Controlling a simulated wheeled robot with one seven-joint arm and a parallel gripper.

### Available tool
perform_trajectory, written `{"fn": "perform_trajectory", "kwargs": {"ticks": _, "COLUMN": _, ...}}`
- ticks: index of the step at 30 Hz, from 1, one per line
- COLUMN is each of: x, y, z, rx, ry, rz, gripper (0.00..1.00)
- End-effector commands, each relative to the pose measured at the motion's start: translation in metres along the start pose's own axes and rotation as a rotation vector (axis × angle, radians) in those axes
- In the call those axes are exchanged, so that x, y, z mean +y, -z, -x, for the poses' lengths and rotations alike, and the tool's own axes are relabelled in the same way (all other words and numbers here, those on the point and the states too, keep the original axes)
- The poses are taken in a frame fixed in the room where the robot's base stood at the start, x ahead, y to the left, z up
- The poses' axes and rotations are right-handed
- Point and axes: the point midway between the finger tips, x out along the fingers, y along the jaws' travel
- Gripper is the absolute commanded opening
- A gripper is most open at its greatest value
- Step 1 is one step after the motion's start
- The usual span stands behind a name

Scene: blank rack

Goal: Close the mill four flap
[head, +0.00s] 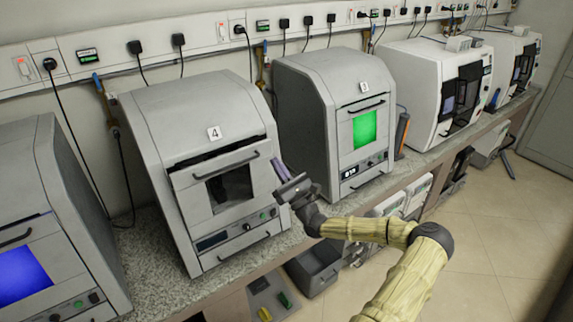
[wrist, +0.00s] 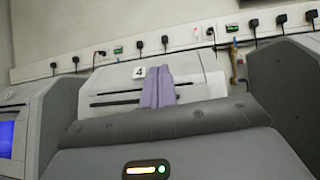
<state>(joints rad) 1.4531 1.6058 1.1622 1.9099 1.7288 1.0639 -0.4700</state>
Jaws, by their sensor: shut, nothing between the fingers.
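Mill four (head: 150,125) is a grey box on the bench with a "4" label on its sloped top. Its flap (head: 185,182), with a dark window and a bar handle along its upper edge, leans out at the top. A dark gap shows above it, so it stands partly open. My gripper (head: 277,166) is just right of the flap, its purple fingers pointing up and toward the mill. I cannot tell whether they touch it. In the wrist view the fingers (wrist: 158,78) are together and empty, in front of mill four (wrist: 108,84); the flap is hard to make out there.
A grey mill with a blue screen (head: 22,275) stands to the left. A grey mill with a green window (head: 310,110) stands to the right, close to my gripper. White machines (head: 412,72) stand farther along the bench. A dark bin (head: 315,268) sits below the bench edge.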

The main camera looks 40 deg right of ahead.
Motion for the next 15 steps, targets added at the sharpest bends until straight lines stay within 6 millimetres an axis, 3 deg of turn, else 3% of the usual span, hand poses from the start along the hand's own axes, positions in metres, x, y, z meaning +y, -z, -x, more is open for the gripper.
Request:
{"fn": "perform_trajectory", "kwargs": {"ticks": 4, "x": 0.086, "y": 0.013, "z": -0.010, "rx": 0.057, "ry": -0.285, "rz": 0.019, "gripper": 0.00}}
{"fn": "perform_trajectory", "kwargs": {"ticks": 7, "x": 0.158, "y": 0.023, "z": -0.001, "rx": 0.107, "ry": -0.538, "rz": 0.043, "gripper": 0.00}}
{"fn": "perform_trajectory", "kwargs": {"ticks": 12, "x": 0.259, "y": 0.032, "z": 0.042, "rx": 0.187, "ry": -0.968, "rz": 0.110, "gripper": 0.00}}
{"fn": "perform_trajectory", "kwargs": {"ticks": 15, "x": 0.300, "y": 0.034, "z": 0.076, "rx": 0.226, "ry": -1.206, "rz": 0.166, "gripper": 0.00}}
